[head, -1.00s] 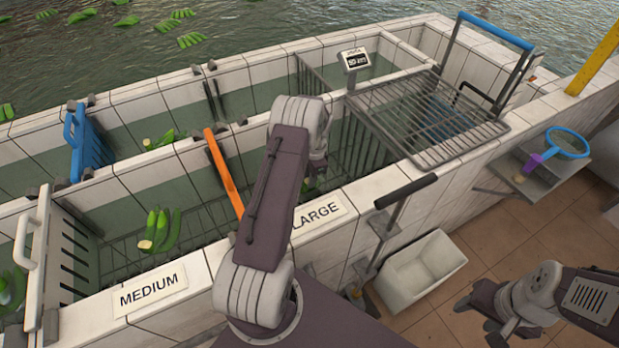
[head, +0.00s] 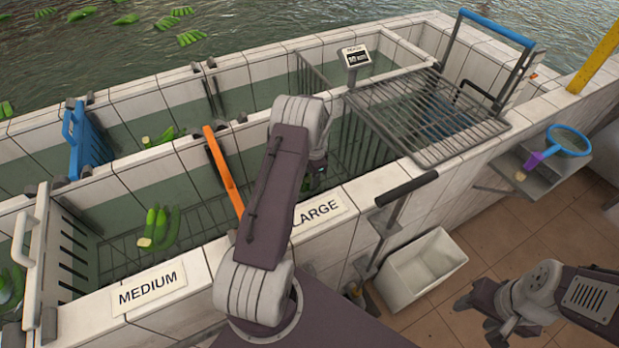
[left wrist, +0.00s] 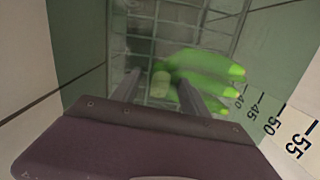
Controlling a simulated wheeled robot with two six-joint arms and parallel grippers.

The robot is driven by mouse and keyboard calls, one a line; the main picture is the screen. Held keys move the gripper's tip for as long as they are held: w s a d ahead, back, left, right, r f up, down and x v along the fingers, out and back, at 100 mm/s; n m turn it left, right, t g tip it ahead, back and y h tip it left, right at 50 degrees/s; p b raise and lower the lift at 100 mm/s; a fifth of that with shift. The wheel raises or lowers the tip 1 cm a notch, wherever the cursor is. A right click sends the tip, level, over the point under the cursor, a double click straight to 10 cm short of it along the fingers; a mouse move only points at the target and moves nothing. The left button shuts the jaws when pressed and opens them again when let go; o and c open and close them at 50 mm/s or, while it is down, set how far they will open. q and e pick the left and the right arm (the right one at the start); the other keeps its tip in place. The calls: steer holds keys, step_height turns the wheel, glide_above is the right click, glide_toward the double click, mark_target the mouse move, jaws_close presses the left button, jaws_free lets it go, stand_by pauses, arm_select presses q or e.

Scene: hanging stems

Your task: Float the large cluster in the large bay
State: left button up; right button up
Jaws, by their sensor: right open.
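A green banana cluster (left wrist: 208,66) lies under my left gripper in the left wrist view, with its pale cut stem end between the fingers. My left gripper (left wrist: 160,88) looks open, with a gap on each side of the stem. In the head view my left arm reaches over the large bay (head: 350,150), by the LARGE label (head: 320,211). The arm hides most of that gripper and the cluster there. My right gripper (head: 478,316) is open and empty over the floor, at the lower right.
An orange divider (head: 223,172) stands between the large bay and the bay labelled MEDIUM (head: 151,287), where another cluster (head: 160,228) floats. A wire rack (head: 430,115) covers the bay's right end. A white bin (head: 422,270) and a blue-rimmed net (head: 569,140) are outside the wall.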

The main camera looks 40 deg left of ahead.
arm_select(q)
step_height(320, 180, up, 27)
steer(key=p, duration=1.5)
steer(key=shift+w+d+f+p, duration=0.2)
steer(key=shift+d+p, duration=0.2)
steer(key=shift+d, duration=0.05)
